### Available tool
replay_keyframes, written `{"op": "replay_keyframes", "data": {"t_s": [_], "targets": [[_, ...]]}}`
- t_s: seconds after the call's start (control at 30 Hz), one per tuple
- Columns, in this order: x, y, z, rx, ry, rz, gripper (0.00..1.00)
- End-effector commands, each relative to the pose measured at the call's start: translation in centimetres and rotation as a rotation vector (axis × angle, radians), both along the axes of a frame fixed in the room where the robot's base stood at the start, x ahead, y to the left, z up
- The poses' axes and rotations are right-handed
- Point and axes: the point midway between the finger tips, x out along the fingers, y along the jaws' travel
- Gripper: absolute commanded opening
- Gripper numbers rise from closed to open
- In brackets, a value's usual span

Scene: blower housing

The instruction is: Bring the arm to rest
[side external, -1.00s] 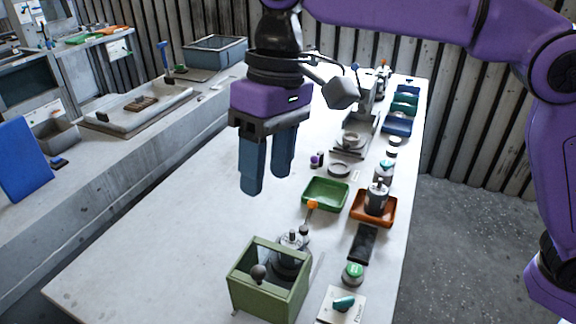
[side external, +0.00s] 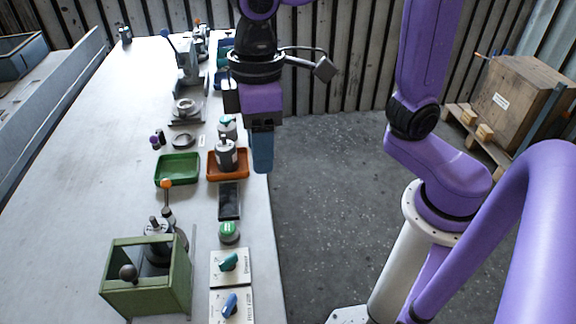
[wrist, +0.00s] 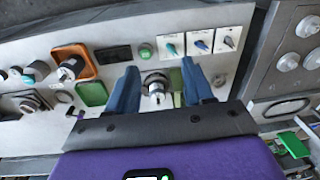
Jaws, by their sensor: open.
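My gripper (side external: 262,160) hangs pointing down in the side view, at the right edge of the white bench (side external: 95,190). It is well above the bench top and touches nothing that I can see. In the wrist view its two blue fingers stand apart (wrist: 160,68), with nothing held between them. A metal round part shows below, in the gap. The green open box (side external: 145,295) stands at the near end of the bench, with a metal part (side external: 160,245) and a dark ball knob (side external: 128,273) at it.
A green tray (side external: 178,169) and an orange tray (side external: 228,166) holding a metal part lie mid-bench. A dark flat plate (side external: 229,201), a green button (side external: 229,232) and switch panels (side external: 230,267) line the right edge. The bench's left side is clear. A wooden crate (side external: 525,100) stands at the right.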

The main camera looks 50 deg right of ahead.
Motion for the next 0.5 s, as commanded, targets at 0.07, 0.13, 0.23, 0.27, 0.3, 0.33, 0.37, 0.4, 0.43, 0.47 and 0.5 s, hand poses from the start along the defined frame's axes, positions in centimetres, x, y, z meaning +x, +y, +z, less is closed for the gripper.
{"op": "replay_keyframes", "data": {"t_s": [0.07, 0.13, 0.23, 0.27, 0.3, 0.33, 0.37, 0.4, 0.43, 0.47, 0.5], "targets": [[-1.8, -3.2, -1.2, -0.010, -0.012, 0.037, 0.51], [-3.3, -5.7, -2.3, -0.018, -0.021, 0.071, 0.51], [-5.5, -9.2, -3.9, -0.027, -0.035, 0.121, 0.51], [-6.1, -10.2, -4.4, -0.029, -0.039, 0.135, 0.51], [-6.9, -11.4, -5.0, -0.033, -0.043, 0.154, 0.51], [-7.5, -12.3, -5.4, -0.035, -0.047, 0.167, 0.51], [-8.0, -13.0, -5.8, -0.038, -0.049, 0.179, 0.51], [-8.7, -13.9, -6.2, -0.039, -0.052, 0.194, 0.51], [-9.1, -14.6, -6.6, -0.042, -0.054, 0.204, 0.51], [-9.4, -15.1, -6.8, -0.043, -0.057, 0.212, 0.51], [-9.8, -15.6, -7.1, -0.044, -0.059, 0.221, 0.51]]}}
